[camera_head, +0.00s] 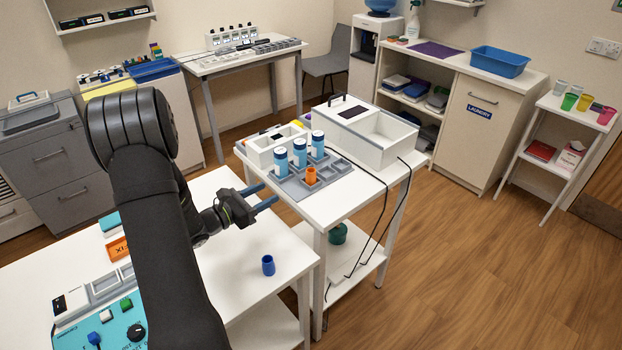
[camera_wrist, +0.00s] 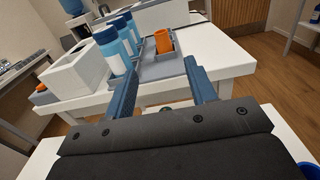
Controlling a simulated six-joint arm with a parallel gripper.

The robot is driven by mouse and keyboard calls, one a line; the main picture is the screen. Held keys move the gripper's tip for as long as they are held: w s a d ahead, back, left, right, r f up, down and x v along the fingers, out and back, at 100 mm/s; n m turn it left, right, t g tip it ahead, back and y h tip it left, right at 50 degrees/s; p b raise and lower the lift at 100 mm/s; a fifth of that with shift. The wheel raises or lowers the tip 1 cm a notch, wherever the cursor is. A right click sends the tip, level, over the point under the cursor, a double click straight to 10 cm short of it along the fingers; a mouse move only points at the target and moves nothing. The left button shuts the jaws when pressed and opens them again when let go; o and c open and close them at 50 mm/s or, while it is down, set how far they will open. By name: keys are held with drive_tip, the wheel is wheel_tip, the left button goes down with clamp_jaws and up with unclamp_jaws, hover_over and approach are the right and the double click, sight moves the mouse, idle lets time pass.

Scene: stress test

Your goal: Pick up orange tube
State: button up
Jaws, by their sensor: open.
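The orange tube (camera_head: 311,176) stands upright at the front of a grey tray (camera_head: 289,188) on the white table in the middle. It also shows in the wrist view (camera_wrist: 163,41), ahead of the fingers and a little above the space between them. My gripper (camera_head: 266,195) is open and empty, to the left of the orange tube and apart from it. In the wrist view its two blue fingers (camera_wrist: 163,87) are spread wide. Several blue tubes with white bands (camera_head: 281,161) stand behind the orange tube in the same tray.
A white open box (camera_head: 390,150) stands behind the tray, and a smaller white box (camera_head: 262,154) stands left of it. A small blue cup (camera_head: 268,265) stands on the near table. A black cable hangs over the middle table's right side.

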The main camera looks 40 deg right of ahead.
sight(307, 172)
drive_tip(key=d, duration=1.7)
drive_tip(key=shift+d+f, duration=0.1)
drive_tip(key=shift+f, duration=0.05)
drive_tip(key=c, duration=1)
